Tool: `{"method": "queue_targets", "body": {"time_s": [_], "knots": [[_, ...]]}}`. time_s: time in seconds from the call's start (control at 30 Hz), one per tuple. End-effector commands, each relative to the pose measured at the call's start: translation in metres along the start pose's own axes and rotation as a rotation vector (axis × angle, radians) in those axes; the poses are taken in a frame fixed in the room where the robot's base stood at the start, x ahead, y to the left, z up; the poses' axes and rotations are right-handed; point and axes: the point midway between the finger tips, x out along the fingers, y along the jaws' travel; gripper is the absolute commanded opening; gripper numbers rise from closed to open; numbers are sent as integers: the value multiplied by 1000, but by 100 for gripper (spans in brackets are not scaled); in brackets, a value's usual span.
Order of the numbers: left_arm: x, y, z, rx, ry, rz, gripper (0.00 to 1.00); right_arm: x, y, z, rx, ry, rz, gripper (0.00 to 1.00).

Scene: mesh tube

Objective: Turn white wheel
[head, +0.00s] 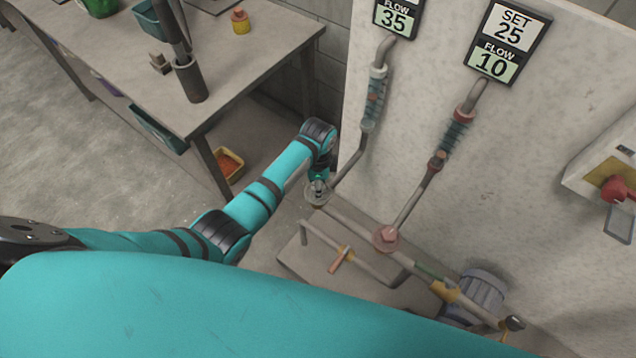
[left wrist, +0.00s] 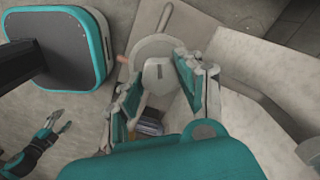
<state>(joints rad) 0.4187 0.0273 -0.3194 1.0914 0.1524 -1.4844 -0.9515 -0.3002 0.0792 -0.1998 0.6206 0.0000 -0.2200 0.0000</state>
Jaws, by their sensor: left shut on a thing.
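The white wheel (head: 316,198) is a pale round handwheel on the pipework at the foot of the wall panel. In the left wrist view the wheel (left wrist: 158,72) shows its grey hub and rim. My left gripper (head: 319,184) is at the wheel, and the left wrist view shows its two teal-and-grey fingers (left wrist: 160,88) on either side of the hub, shut on the wheel. Part of the rim is hidden by the fingers. My right gripper (left wrist: 58,122) appears at the lower left of the left wrist view, its fingers apart and empty.
A reddish wheel (head: 386,237) sits right of the white one. Signs read FLOW 35 (head: 397,18) and SET 25, FLOW 10 (head: 508,40). A red knob (head: 615,190) is on the right wall. A workbench (head: 262,62) stands at the back left; low pipes run right.

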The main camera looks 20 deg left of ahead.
Motion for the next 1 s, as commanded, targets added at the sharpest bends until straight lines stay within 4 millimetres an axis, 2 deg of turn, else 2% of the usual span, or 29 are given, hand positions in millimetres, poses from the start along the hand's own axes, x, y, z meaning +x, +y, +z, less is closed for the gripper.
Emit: {"method": "queue_targets", "body": {"time_s": [0.27, 0.6, 1.0], "knots": [[-3, 0, 0, -105, -1, 2, 5, -12, 0, -1, 0, 0, 0, 61], [-2, 1, 0, -343, -1, 3, 5, -31, 0, -2, 0, 0, 0, 61], [-1, 0, 0, -520, -1, 1, 5, -40, 1, -3, -1, -1, 0, 61]]}}
